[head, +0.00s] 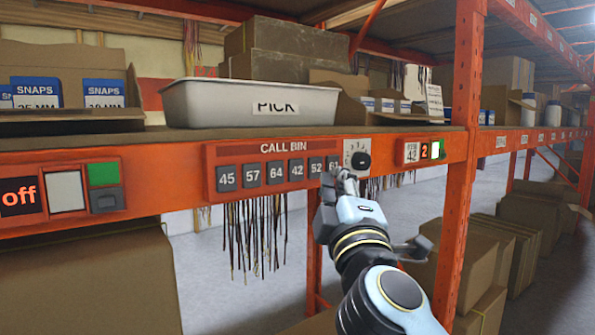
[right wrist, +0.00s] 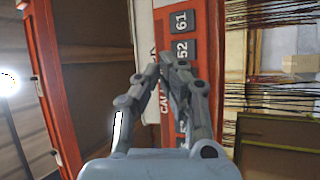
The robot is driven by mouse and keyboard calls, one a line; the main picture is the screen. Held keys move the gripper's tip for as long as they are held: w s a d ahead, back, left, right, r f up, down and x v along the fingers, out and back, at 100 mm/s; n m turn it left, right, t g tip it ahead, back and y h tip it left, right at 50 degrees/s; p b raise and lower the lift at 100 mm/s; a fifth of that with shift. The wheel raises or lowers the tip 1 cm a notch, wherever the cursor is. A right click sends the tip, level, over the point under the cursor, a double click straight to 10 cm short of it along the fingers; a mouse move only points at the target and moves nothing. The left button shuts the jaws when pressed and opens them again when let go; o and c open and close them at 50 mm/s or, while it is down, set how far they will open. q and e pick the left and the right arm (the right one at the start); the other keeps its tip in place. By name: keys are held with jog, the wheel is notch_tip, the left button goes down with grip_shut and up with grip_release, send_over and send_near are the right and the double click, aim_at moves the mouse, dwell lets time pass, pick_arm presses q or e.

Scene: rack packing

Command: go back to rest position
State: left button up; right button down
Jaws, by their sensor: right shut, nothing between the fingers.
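My right gripper (head: 347,178) is raised in front of the orange rack beam, near the right end of the CALL BIN panel (head: 258,158). It also shows in the right wrist view (right wrist: 164,62), where its fingers are closed together with nothing between them. The panel has several dark numbered buttons, among them 45 (head: 227,180) and 52 (head: 316,167). My gripper partly covers the 61 button in the head view. A dial with a black knob (head: 361,160) sits just right of the panel. Whether the fingertips touch the panel cannot be told. My left gripper is not in view.
A white PICK bin (head: 250,102) stands on the shelf above the panel. An orange upright (head: 463,150) rises right of my arm. Cardboard boxes (head: 90,280) stand below the beam at left and right (head: 465,265). Thin strands (head: 262,232) hang beneath the panel.

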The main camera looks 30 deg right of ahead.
dwell(0.3)
notch_tip(320, 180, down, 24)
jog(key=w+n+g+y+b, duration=0.1)
jog(key=w+g+y+b, duration=0.1)
jog(key=g+y+b, duration=0.15)
jog(key=s+f+m+g+y+b, duration=0.1)
jog(key=s+f+g, duration=0.25)
jog(key=f, duration=0.95)
jog(key=s+f+g+y+b, duration=0.2)
jog(key=s+f, duration=0.3)
jog(key=f, duration=0.9)
jog(key=s+f+m+g+y+b, duration=0.15)
jog(key=s+f+m+g, duration=0.35)
jog(key=s+f, duration=1.45)
jog(key=s+f+m+g, duration=0.2)
jog(key=s+f, duration=0.2)
jog(key=s, duration=0.5)
jog(key=s+f+m+g+y, duration=0.1)
jog(key=s+f+m+g, duration=0.1)
jog(key=s, duration=0.7)
jog(key=shift+s+a+f+m+g, duration=0.35)
jog(key=shift+f+g, duration=0.15)
jog(key=shift+f, duration=0.4)
